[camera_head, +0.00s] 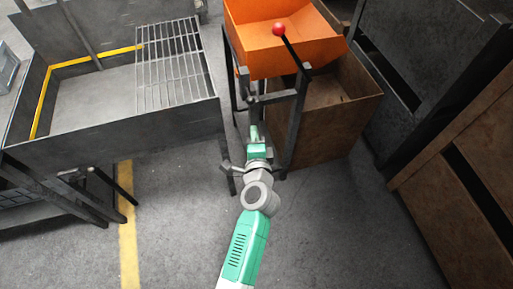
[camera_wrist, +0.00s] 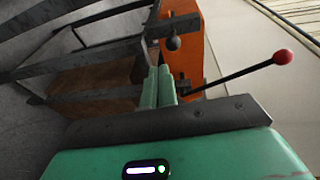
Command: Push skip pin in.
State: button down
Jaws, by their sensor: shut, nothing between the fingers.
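The orange skip (camera_head: 268,52) sits tilted on a dark metal frame (camera_head: 297,120) at the upper middle of the head view. It shows side-on in the wrist view (camera_wrist: 188,60). A grey round knob, apparently the skip pin (camera_wrist: 173,43), stands at a dark bracket against the skip's orange side. In the head view I cannot make the pin out. My gripper (camera_head: 253,132) is beside the frame, below the skip. In the wrist view its green fingers (camera_wrist: 160,82) are together and empty, with their tips a little short of the knob. I cannot tell how far in the pin sits.
A dark lever with a red ball (camera_head: 279,29) rises beside the skip. A brown bin (camera_head: 328,118) stands under and behind it. A grey tank with a grating (camera_head: 112,135) is at left, and dark and brown panels (camera_head: 465,190) at right. The floor in front is clear.

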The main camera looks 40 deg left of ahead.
jog(key=p+v, duration=0.1)
jog(key=v, duration=0.5)
jog(key=shift+r, duration=0.25)
jog(key=shift+s, duration=0.1)
jog(key=w+d+r+n+t+h, duration=0.1)
jog(key=w+d+r+n+t, duration=0.15)
jog(key=r, duration=0.65)
jog(key=w+d+r+n+t, duration=0.1)
jog(key=d+r+n, duration=0.15)
jog(key=r, duration=0.65)
jog(key=w+d+r+n+t+h, duration=0.15)
jog(key=d+r, duration=0.25)
jog(key=r, duration=0.5)
jog(key=s+d+r+n+t+h+p, duration=0.1)
jog(key=s+d+r+t+h+p, duration=0.3)
jog(key=r, duration=0.6)
jog(key=s+d+r+n+t+h+b, duration=0.1)
jog(key=s+d+r+h, duration=0.1)
jog(key=s+d+r, duration=0.6)
jog(key=s+d+r+n+t+h+p, duration=0.1)
jog(key=s+d+r+t+h+p, duration=0.2)
jog(key=r, duration=1)
notch_tip(320, 180, up, 33)
jog(key=w+p, duration=0.1)
jog(key=p, duration=3.1)
jog(key=shift+w+d+f+y, duration=0.2)
jog(key=shift+w+d+y, duration=0.05)
jog(key=shift+y, duration=0.1)
